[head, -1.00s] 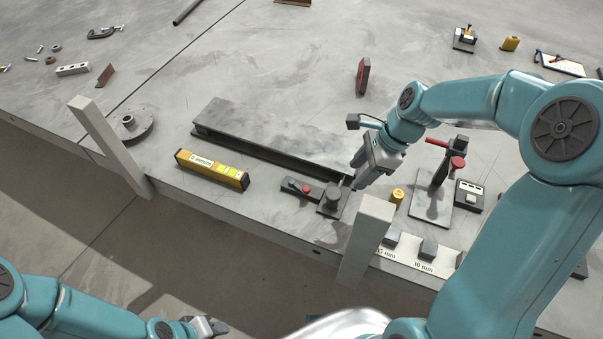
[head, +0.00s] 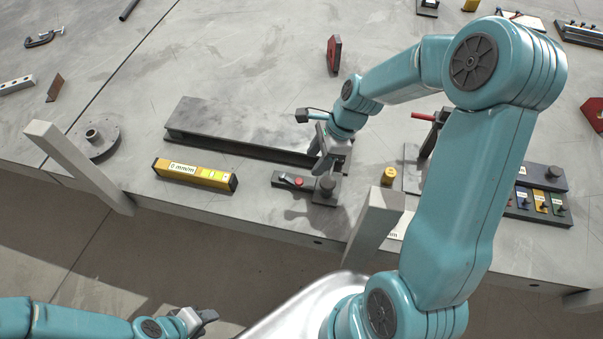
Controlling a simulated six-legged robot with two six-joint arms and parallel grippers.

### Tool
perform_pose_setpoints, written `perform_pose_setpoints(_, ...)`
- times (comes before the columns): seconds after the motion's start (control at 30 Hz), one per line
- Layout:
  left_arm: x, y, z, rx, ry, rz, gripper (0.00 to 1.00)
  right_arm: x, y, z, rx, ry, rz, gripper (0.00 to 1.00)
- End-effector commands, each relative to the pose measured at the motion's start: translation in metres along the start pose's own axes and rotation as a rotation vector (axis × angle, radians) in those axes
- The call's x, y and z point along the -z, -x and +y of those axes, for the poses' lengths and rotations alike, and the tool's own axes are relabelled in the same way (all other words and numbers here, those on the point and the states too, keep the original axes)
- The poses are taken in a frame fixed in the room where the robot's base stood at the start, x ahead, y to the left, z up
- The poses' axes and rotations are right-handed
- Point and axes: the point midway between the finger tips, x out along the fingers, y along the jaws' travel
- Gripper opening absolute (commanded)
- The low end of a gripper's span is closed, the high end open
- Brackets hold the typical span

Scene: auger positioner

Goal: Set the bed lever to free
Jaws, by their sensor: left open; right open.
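A small dark base (head: 279,180) with a black lever and a red knob (head: 299,181) lies at the table's front edge; it looks like the bed lever, but no marking on it is readable. A dark round post (head: 327,187) on a plate adjoins its right end. My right gripper (head: 317,165) is open and empty, pointing down just above and behind the post, near the right end of a long steel beam (head: 235,125). Whether it touches anything I cannot tell. My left gripper (head: 205,316) is open and empty, low at the bottom left, away from the table.
A yellow level (head: 195,174) lies left of the lever base. A yellow cylinder (head: 388,176) stands to its right. Pale posts (head: 78,165) and (head: 375,222) rise at the front edge. My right arm partly hides a red-handled clamp (head: 424,117).

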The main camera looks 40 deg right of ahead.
Motion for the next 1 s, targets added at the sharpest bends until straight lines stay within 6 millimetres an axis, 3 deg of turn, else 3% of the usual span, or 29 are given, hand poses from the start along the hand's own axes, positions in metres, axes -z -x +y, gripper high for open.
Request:
perform_pose_setpoints(0.2,0.000,0.002,0.001,0.000,0.000,0.000,0.43,-0.001,-0.052,0.000,-0.006,0.000,0.000,0.50)
perform_pose_setpoints(0.4,0.000,0.003,0.001,0.000,0.000,0.000,0.43,-0.001,-0.081,-0.003,-0.003,0.001,0.000,0.50)
perform_pose_setpoints(0.8,0.000,0.003,0.001,0.000,0.000,0.000,0.43,-0.003,-0.091,-0.004,0.000,0.002,0.000,0.50)
perform_pose_setpoints(0.87,0.000,0.003,0.001,0.000,0.000,0.000,0.43,-0.003,-0.091,-0.004,0.000,0.001,0.000,0.34)
perform_pose_setpoints(0.97,0.000,0.003,0.001,0.000,0.000,0.000,0.43,-0.003,-0.091,-0.004,0.000,0.001,0.000,0.02)
perform_pose_setpoints(1.0,0.000,0.003,0.001,0.000,0.000,0.000,0.43,-0.003,-0.091,-0.004,-0.001,0.001,0.000,0.00)
